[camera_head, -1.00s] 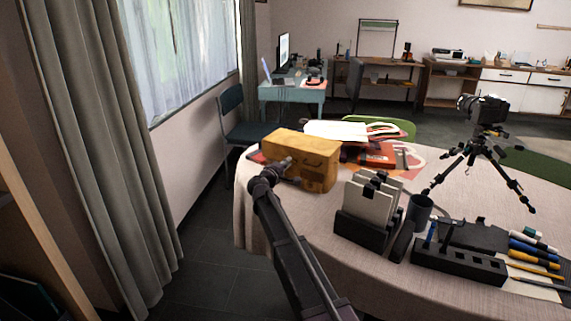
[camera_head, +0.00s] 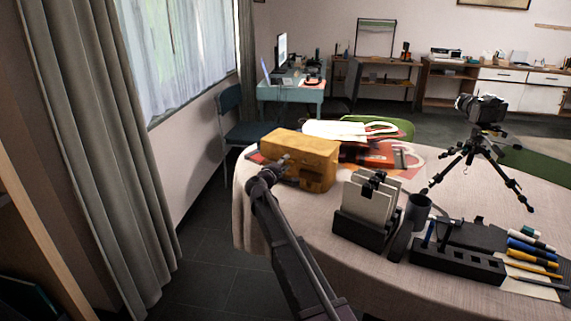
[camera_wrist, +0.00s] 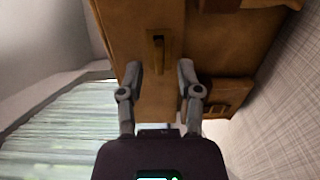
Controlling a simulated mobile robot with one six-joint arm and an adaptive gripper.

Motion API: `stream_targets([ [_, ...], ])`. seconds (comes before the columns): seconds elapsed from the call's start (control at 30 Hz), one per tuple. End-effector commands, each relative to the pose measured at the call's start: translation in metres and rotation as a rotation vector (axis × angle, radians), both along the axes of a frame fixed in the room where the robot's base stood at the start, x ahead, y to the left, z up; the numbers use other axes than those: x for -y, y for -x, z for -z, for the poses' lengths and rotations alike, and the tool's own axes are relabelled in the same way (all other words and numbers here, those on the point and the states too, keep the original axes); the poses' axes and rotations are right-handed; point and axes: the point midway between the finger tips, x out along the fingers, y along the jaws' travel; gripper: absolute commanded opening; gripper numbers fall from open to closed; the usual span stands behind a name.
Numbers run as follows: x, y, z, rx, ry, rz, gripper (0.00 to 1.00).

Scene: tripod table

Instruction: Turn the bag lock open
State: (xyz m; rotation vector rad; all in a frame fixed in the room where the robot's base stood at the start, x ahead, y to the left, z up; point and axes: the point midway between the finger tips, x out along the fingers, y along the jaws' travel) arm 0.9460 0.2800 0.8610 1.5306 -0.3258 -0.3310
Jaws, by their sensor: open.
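The tan-yellow bag (camera_head: 315,166) stands upright on the near left part of the round table (camera_head: 470,200). In the wrist view the bag (camera_wrist: 215,45) fills the upper middle. Its lock (camera_wrist: 158,52) is a small brass piece, elongated along the picture's vertical, on the bag's face. My gripper (camera_wrist: 160,68) is open, with one finger on each side of the lock's lower end and gaps between. Contact with the bag's face cannot be told. In the head view my gripper (camera_head: 282,163) is at the bag's left front and covers the lock.
Red and white bags (camera_head: 375,152) lie behind the bag. A camera on a tripod (camera_head: 480,150) and a pen tray (camera_head: 455,262) are farther right. A curtain (camera_head: 90,150) hangs left.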

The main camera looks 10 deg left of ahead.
Motion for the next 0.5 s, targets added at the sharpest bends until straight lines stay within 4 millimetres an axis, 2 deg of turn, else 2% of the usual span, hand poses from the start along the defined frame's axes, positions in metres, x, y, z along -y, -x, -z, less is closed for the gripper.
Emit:
stream_targets([
  [0.27, -0.012, 0.030, 0.000, 0.000, 0.000, -0.002, 0.46],
  [0.5, -0.028, 0.066, 0.000, 0.000, 0.000, -0.002, 0.46],
])
